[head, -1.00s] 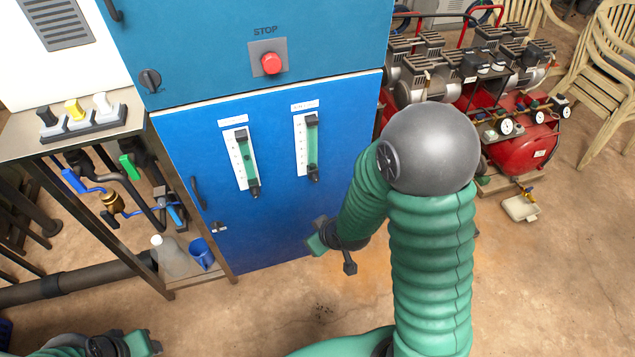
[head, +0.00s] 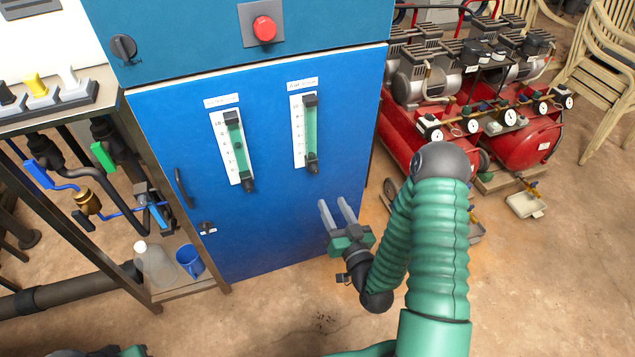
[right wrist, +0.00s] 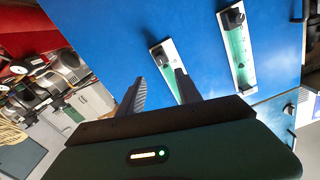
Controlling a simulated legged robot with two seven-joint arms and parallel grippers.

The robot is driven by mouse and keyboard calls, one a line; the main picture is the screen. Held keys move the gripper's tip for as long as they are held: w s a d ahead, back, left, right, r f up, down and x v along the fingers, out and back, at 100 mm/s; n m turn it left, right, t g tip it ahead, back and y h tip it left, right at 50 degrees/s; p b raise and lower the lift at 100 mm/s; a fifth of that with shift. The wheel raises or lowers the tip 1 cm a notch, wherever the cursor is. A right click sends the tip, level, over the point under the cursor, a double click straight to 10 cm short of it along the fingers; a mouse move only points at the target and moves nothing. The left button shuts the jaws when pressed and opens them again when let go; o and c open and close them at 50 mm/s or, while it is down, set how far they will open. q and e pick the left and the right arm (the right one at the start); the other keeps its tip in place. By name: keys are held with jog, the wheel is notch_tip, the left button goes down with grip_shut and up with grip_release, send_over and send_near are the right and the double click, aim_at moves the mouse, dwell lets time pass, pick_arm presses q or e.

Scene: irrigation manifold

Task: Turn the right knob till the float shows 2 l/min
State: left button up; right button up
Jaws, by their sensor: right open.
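The right flow meter (head: 297,140) is an upright white scale with a green tube on the blue cabinet door. Its dark knob (head: 312,167) is at the lower end; I cannot make out its float reading. In the right wrist view, which is upside down, this meter (right wrist: 168,68) is partly behind a finger. My right gripper (head: 333,204) is open and empty, below and right of the knob, not touching it. Its two fingers point up toward the door and also show in the right wrist view (right wrist: 160,79). Only a sliver of my left gripper (head: 132,351) shows at the bottom edge.
The left flow meter (head: 222,150) with its own knob (head: 248,185) is beside the right one. A red stop button (head: 265,28) is above. A door handle (head: 183,188) and pipe stand are at left, red compressors (head: 519,140) at right. Floor ahead is clear.

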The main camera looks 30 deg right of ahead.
aim_at(316, 172)
pick_arm(q)
jog(key=x, duration=0.1)
jog(key=b+x, duration=0.1)
jog(key=x, duration=0.1)
jog(key=shift+s+f+b, duration=0.15)
jog(key=shift+s+b, duration=0.15)
jog(key=shift+s, duration=0.1)
pick_arm(e)
jog(key=x, duration=1.2)
jog(key=shift+d+f, duration=0.1)
jog(key=shift+f, duration=0.05)
grip_shut()
